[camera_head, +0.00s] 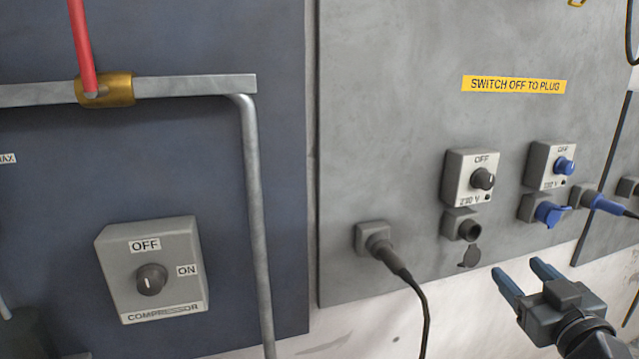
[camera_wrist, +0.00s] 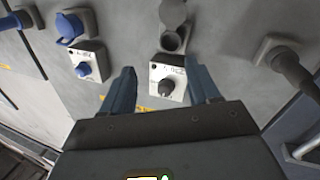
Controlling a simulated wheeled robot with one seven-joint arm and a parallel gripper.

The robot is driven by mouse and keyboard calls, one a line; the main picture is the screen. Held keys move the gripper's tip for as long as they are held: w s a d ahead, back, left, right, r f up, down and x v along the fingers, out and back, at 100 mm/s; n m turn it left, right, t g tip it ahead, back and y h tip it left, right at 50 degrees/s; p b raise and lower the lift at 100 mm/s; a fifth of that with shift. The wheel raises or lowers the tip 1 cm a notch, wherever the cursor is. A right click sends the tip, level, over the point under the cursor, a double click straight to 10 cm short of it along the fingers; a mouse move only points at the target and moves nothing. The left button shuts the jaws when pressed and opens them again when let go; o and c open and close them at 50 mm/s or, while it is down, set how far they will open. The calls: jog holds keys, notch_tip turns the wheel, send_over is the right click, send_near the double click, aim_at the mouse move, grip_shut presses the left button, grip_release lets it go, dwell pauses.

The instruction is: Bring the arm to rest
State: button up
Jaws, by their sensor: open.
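My gripper (camera_head: 525,285) is at the lower right of the head view, in front of the wall below the grey panel. Its two blue fingers are apart and nothing shows between them. In the wrist view my gripper (camera_wrist: 163,92) also has its fingers spread. Behind the gap in that view is a switch box with a black knob (camera_wrist: 172,88), with an open round socket (camera_wrist: 172,40) beside it. I cannot tell the exact distance from the fingers to the panel; no contact is visible.
The grey panel (camera_head: 385,95) carries a black-knob switch (camera_head: 483,179), a blue-knob switch (camera_head: 564,166), sockets and a blue plug (camera_head: 605,204). A black cable (camera_head: 418,290) hangs from a plug left of my gripper. A compressor switch (camera_head: 152,279) and pipe (camera_head: 254,200) are at left.

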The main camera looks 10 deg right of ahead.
jog(key=s+a+f+m+g, duration=0.2)
jog(key=s+a+f, duration=1.05)
jog(key=s, duration=0.35)
jog(key=s+a+r+y, duration=0.1)
jog(key=s+a, duration=0.3)
jog(key=s, duration=0.6)
jog(key=s+a+r+n+y, duration=0.1)
jog(key=s+a+r+y, duration=0.1)
jog(key=s, duration=0.8)
jog(key=shift+s+a+r+n+g+y, duration=0.3)
jog(key=shift+s+a+g+y, duration=0.1)
jog(key=shift+a, duration=0.5)
